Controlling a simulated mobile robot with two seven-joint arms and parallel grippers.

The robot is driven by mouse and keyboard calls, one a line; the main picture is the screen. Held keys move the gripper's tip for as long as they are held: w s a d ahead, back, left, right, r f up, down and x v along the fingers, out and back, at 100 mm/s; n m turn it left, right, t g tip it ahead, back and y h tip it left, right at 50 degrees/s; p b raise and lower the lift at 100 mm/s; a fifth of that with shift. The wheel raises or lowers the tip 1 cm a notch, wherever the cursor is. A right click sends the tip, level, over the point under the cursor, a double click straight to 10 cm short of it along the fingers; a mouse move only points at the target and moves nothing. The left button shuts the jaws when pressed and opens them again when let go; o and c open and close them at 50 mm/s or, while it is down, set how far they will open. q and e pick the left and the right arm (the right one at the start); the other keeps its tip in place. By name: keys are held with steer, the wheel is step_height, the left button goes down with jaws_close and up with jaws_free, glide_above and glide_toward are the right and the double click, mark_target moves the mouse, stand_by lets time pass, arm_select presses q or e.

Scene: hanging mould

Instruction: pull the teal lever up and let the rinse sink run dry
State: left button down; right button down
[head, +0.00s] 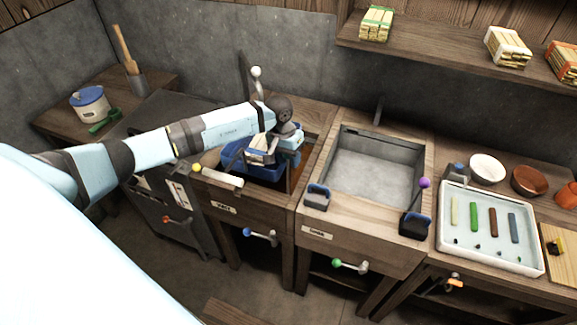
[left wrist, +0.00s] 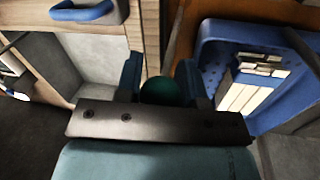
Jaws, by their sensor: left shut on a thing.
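My left gripper (head: 288,140) is over the right side of the left-hand sink (head: 245,197). In the left wrist view its fingers (left wrist: 160,88) are closed around a dark teal round knob (left wrist: 160,91), which I take as the teal lever's. In the head view the gripper hides the knob; a thin dark upright rod (head: 289,178) shows below it. A blue perforated basket (head: 238,155) with pale bars hangs at this sink, beside the gripper; it also shows in the left wrist view (left wrist: 215,60). The sink's water level cannot be made out. My right gripper is out of view.
The neighbouring sink (head: 372,165) has a purple-knobbed lever (head: 424,184) on its right. Blue-handled (head: 262,236) and green-handled (head: 350,266) taps stick out in front. A white tray (head: 490,255) with coloured bars is far right. My left arm crosses the left cabinet.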

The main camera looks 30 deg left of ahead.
arm_select(q)
steer(key=shift+w+a+r, duration=0.1)
steer(key=shift+r, duration=0.8)
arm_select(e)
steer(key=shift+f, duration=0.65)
arm_select(q)
steer(key=c, duration=1)
jaws_free()
steer(key=shift+r, duration=0.1)
steer(key=shift+o, duration=1.2)
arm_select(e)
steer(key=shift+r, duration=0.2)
